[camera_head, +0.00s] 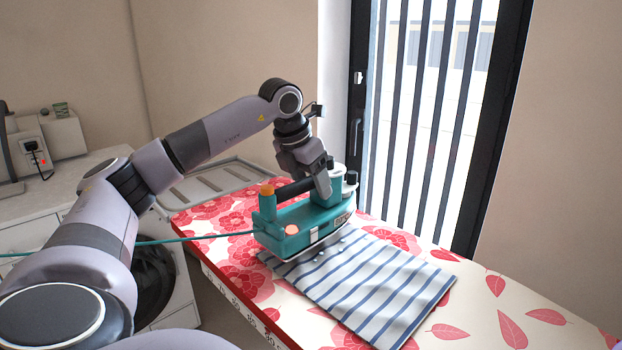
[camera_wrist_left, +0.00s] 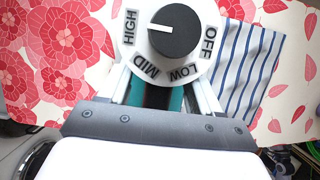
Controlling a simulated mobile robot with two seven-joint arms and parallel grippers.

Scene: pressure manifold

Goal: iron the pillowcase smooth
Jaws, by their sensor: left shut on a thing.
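A teal iron (camera_head: 305,222) with a black handle and an orange button is over the far-left part of the pillowcase. My left gripper (camera_head: 322,186) is shut on its handle from above. I cannot tell if the soleplate touches the cloth. The blue-and-white striped pillowcase (camera_head: 385,290) lies on the ironing board; the iron hides its far-left part. In the left wrist view, the iron's dial (camera_wrist_left: 174,31) has its white mark toward HIGH, and part of the pillowcase (camera_wrist_left: 246,62) shows beyond. My right gripper is not in view.
The ironing board (camera_head: 480,312) has a red floral cover. A teal cord (camera_head: 180,239) runs left from the iron, passing by my left arm. A barred window (camera_head: 430,110) stands behind the board.

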